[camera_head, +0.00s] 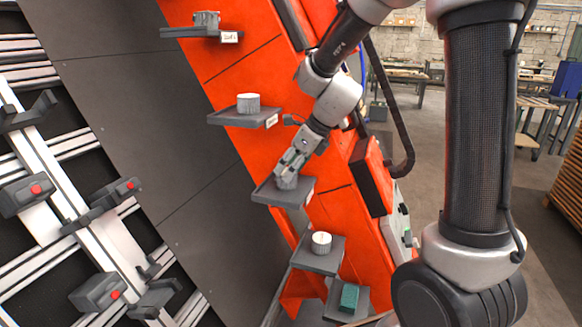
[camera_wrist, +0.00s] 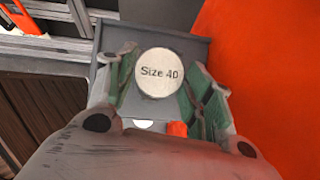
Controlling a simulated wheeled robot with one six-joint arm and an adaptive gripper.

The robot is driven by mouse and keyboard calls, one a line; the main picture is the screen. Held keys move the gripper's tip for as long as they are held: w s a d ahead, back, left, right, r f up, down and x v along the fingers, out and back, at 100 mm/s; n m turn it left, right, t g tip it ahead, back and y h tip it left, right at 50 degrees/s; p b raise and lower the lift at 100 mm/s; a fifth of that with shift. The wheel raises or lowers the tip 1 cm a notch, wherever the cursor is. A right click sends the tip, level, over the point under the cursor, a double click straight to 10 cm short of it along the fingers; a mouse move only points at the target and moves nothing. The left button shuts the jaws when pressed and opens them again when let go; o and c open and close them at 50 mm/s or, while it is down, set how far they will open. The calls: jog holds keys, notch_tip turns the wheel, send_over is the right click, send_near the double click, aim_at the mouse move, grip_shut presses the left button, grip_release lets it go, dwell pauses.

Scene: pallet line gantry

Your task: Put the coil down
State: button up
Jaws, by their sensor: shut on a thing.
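The coil (camera_wrist: 158,73) is a small grey cylinder with a round white top marked "Size 40" in the wrist view. My gripper (camera_wrist: 160,84) is shut on it, with a green-lined finger on each side. In the head view my gripper (camera_head: 289,171) points down at a dark grey shelf (camera_head: 298,194) on the orange panel. The coil (camera_head: 287,183) shows just below the fingers, upright over this shelf. I cannot tell whether its base touches the shelf. In the wrist view the shelf (camera_wrist: 192,46) lies behind and around the coil.
Similar shelves hold a coil at the upper left (camera_head: 206,18), another above (camera_head: 248,103) and another below (camera_head: 321,242). A green block (camera_head: 349,297) sits on the lowest shelf. A rack of rails with red-buttoned grey blocks (camera_head: 35,190) stands at left.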

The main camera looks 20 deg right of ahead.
jog(key=o, duration=1.2)
jog(key=shift+f, duration=0.15)
jog(key=shift+o, duration=0.2)
jog(key=v, duration=1.1)
jog(key=s+d+n+h, duration=0.2)
jog(key=s+d+n, duration=0.3)
jog(key=s+n, duration=0.6)
jog(key=s+d+n+h, duration=0.2)
jog(key=s+d+n, duration=0.4)
jog(key=s+n, duration=0.6)
jog(key=n, duration=0.3)
jog(key=shift+s+n, duration=0.3)
